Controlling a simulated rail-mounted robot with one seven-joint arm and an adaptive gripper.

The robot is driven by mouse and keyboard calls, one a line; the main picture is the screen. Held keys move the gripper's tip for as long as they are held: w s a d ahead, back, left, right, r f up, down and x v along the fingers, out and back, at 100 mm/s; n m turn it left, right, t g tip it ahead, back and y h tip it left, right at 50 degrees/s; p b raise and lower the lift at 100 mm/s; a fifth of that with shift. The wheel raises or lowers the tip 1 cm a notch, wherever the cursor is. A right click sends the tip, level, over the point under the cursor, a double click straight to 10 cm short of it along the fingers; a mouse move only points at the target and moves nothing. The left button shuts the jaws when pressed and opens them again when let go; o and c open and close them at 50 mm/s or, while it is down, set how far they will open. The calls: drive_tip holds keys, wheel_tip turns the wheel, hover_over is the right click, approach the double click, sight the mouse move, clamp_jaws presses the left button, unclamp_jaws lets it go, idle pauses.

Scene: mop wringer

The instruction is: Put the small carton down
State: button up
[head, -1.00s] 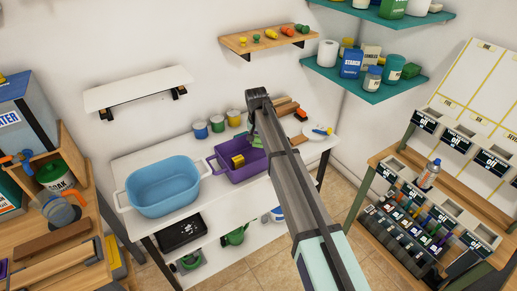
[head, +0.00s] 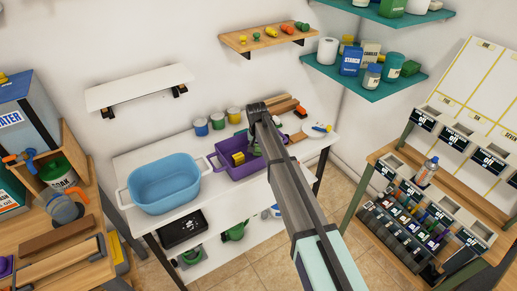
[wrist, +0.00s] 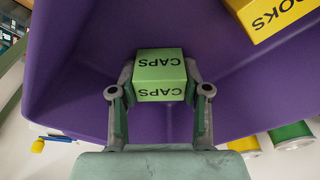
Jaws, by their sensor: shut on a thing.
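The small carton (wrist: 160,77) is a green box lettered CAPS. In the wrist view my gripper (wrist: 160,92) is shut on it, one finger on each side. The carton is over or inside the purple tub (wrist: 75,75); I cannot tell whether it touches the bottom. A yellow carton (wrist: 270,15), its lettering partly cut off, is in the tub at the upper right. In the head view the purple tub (head: 227,171) stands on the white table, with the yellow carton (head: 238,158) in it. My arm hides most of the gripper and green carton there.
A light blue basin (head: 163,187) stands just left of the purple tub. Several paint tins (head: 217,121) stand behind, along the wall. A wooden wall shelf (head: 268,40) hangs above.

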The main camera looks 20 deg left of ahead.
drive_tip(key=o, duration=1.1)
drive_tip(key=shift+f, duration=0.1)
drive_tip(key=shift+o, duration=0.2)
wheel_tip(320, 180, up, 12)
drive_tip(key=s+b, duration=0.1)
drive_tip(key=b, duration=0.2)
drive_tip(key=shift+s, duration=0.4)
drive_tip(key=shift+d, duration=0.1)
